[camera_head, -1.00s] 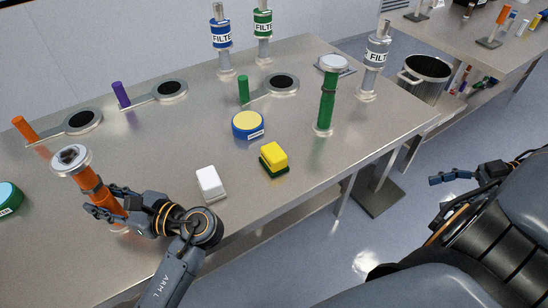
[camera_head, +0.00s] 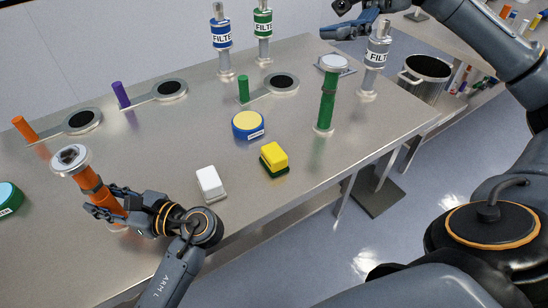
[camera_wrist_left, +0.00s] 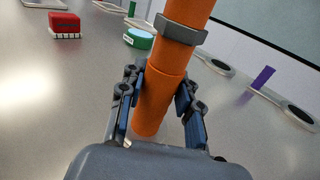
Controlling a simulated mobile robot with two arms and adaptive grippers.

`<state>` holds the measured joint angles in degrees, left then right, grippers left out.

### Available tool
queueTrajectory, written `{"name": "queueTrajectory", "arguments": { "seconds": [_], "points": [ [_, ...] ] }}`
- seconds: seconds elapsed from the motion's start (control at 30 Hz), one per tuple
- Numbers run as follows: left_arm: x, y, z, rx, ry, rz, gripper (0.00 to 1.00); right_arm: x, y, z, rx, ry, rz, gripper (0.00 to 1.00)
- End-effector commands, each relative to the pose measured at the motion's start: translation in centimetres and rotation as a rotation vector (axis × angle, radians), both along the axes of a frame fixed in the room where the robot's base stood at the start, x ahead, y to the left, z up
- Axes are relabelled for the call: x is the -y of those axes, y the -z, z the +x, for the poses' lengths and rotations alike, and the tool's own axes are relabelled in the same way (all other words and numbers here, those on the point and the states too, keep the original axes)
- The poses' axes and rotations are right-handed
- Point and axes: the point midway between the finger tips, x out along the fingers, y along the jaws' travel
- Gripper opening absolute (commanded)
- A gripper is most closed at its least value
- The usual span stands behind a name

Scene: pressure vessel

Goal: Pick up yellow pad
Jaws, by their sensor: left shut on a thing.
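The yellow pad (camera_head: 274,154) is a yellow block on a dark green base, near the table's front edge in the head view. My left gripper (camera_head: 104,203) is shut around an upright orange cylinder (camera_head: 97,190) with a grey cap, well to the left of the pad. The wrist view shows this orange cylinder (camera_wrist_left: 163,85) between both fingers. My right gripper (camera_head: 332,19) is high at the top of the head view, above and right of the pad. Its two fingers are apart, with nothing seen between them.
A white block (camera_head: 210,182) lies left of the pad. A blue round container with a yellow top (camera_head: 248,124) is behind it. A green cylinder (camera_head: 326,105) stands to its right. Filter bottles (camera_head: 222,38) stand at the back. Bare table surrounds the pad.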

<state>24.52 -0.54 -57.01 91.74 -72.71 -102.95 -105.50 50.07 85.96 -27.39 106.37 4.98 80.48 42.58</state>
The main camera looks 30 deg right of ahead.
Motion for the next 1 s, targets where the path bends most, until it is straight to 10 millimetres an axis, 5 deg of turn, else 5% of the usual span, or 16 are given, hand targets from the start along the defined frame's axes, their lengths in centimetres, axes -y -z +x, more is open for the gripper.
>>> {"name": "queueTrajectory", "arguments": {
  "seconds": [0.2,0.37,0.5,0.7,0.87,1.0],
  "points": [
    [0.0,0.1,0.0,-0.001,-0.001,0.0,0.0,-3.8,-11.7,-7.6,0.422,0.014,0.12,0.68],
    [0.0,0.0,0.0,-0.001,-0.001,0.001,0.0,-3.7,-18.0,-6.6,0.326,0.099,0.361,0.68],
    [0.0,0.0,0.0,0.0,0.0,0.0,0.0,-2.4,-21.8,-2.4,0.129,0.192,0.551,0.68],
    [0.0,0.0,0.0,0.0,0.0,0.0,0.0,0.1,-23.6,6.4,-0.223,0.357,0.754,0.68],
    [0.0,0.0,0.0,0.0,0.0,0.0,0.0,1.7,-21.8,14.2,-0.53,0.514,0.851,0.68],
    [0.0,0.0,0.0,0.0,0.0,0.0,0.0,2.4,-17.7,20.7,-0.807,0.666,0.886,0.68]
  ]
}}
